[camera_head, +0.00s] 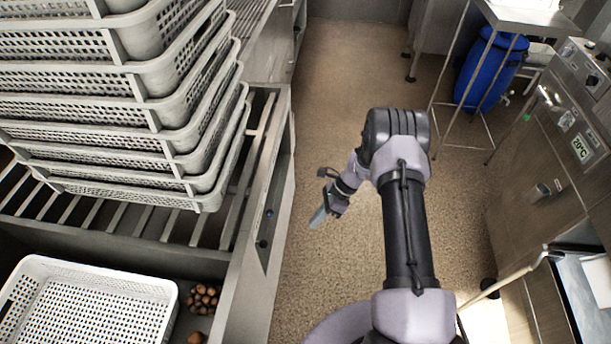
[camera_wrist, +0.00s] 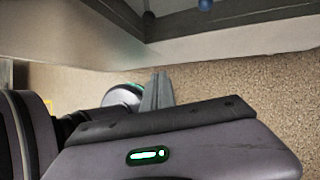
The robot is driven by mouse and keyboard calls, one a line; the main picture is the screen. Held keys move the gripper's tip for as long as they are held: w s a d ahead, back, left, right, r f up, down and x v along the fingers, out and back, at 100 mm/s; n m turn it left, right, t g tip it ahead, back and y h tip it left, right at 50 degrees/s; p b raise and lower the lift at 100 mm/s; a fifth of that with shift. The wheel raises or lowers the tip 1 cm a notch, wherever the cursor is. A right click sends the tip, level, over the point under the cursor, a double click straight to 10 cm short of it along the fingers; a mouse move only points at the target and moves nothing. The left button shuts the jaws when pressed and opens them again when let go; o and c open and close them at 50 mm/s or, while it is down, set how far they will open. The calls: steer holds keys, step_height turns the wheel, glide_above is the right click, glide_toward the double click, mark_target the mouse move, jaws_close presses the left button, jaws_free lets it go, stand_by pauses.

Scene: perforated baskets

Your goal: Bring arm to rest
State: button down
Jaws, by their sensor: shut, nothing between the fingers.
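My gripper (camera_head: 319,218) hangs over the brown floor, just right of the metal counter's edge, in the head view. Its fingers are shut with nothing between them. My arm is folded, with the elbow up near the middle of the picture and the wrist bent down to the left. In the wrist view the shut fingers (camera_wrist: 157,92) point up past the gripper body, with floor and the counter's side beyond.
A stack of perforated baskets (camera_head: 110,108) stands on the slatted counter (camera_head: 262,175) at the left. A white basket (camera_head: 85,270) sits below it, beside several brown round items (camera_head: 202,298). A blue barrel (camera_head: 490,70) and steel machine (camera_head: 545,160) stand right. Floor (camera_head: 340,70) ahead is clear.

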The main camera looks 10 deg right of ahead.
step_height(320, 180, up, 28)
steer(key=a+n+t+h, duration=0.2)
steer(key=n+h, duration=0.1)
steer(key=n, duration=0.4)
steer(key=s+a+r+n+t, duration=0.2)
steer(key=s+r+n, duration=0.2)
steer(key=s+r, duration=0.6)
steer(key=s+r+n+t+h, duration=0.2)
steer(key=s+r+n, duration=0.3)
steer(key=s, duration=0.8)
steer(key=shift+a+r+t, duration=0.15)
steer(key=shift+r+t, duration=0.3)
steer(key=shift+t, duration=0.35)
stand_by(1.9)
